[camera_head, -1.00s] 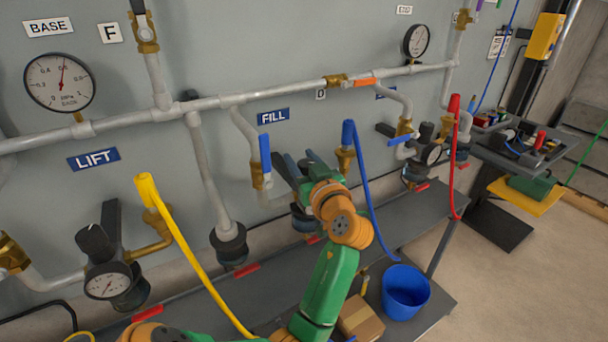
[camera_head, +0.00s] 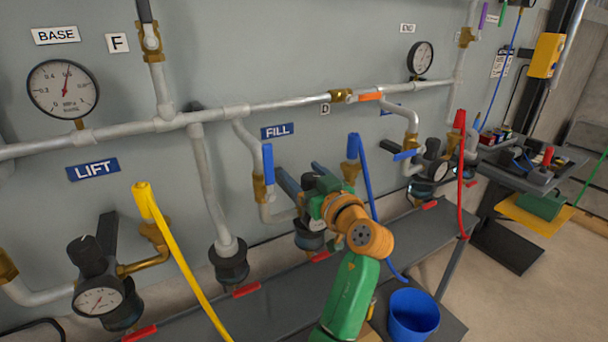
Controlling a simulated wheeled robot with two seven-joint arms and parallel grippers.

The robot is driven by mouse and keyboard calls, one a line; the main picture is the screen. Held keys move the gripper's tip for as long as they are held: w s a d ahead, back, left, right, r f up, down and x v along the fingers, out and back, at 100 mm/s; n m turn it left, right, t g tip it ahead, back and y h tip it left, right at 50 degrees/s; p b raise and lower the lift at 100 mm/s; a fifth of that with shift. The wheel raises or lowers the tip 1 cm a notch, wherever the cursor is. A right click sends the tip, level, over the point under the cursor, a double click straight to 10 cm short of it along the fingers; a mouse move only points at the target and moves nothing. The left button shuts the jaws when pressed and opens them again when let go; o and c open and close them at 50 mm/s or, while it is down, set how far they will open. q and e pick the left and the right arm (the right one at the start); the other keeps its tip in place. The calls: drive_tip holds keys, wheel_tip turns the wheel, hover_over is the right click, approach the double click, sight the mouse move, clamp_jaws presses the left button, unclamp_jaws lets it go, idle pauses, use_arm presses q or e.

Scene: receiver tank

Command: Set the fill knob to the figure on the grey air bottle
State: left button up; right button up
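The blue FILL sign (camera_head: 277,131) is on the grey wall panel.
The LIFT regulator's black knob (camera_head: 92,255) and gauge (camera_head: 98,300) are at lower left, beside a yellow hose (camera_head: 180,265). A blue hose (camera_head: 366,185) hangs right of my gripper, near a blue bucket (camera_head: 413,314). A red hose (camera_head: 461,170) hangs farther right.

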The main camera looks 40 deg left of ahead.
sight(315, 186)
use_arm(q)
drive_tip(key=b+v, duration=0.2)
drive_tip(key=v, duration=0.5)
drive_tip(key=shift+d, duration=0.1)
